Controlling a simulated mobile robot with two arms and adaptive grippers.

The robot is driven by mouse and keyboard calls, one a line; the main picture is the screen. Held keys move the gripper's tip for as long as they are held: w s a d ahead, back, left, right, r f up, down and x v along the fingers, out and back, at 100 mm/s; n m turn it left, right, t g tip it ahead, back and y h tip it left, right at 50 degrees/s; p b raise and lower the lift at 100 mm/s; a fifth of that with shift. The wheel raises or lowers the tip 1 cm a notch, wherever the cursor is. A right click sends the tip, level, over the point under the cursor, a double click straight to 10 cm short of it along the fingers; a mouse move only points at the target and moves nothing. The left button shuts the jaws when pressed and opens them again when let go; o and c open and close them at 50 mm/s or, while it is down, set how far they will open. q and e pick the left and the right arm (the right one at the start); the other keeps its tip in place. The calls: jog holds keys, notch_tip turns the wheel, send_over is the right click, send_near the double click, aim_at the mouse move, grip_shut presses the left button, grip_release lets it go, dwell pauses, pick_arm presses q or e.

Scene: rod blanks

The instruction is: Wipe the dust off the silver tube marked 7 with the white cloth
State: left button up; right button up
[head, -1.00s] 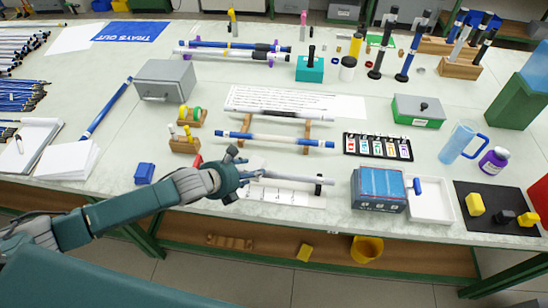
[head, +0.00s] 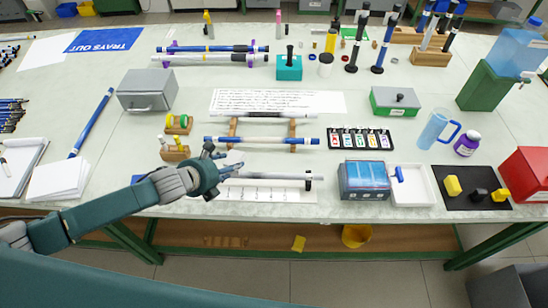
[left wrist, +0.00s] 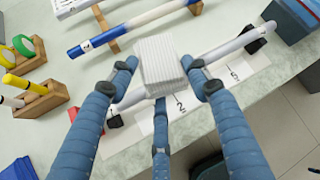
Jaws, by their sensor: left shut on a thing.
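The tube lies over a white strip with numbers (head: 270,195). No 7 and no dust can be made out on it. My right gripper is not in view.
A blue-grey box (head: 363,180) and a white tray (head: 420,185) stand to the right. A wooden holder (head: 175,153) with coloured pieces is on the left.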

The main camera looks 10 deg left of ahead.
pick_arm(q)
jog(key=shift+w+a+r, duration=0.1)
jog(key=shift+a+r, duration=0.05)
jog(key=shift+r, duration=1.15)
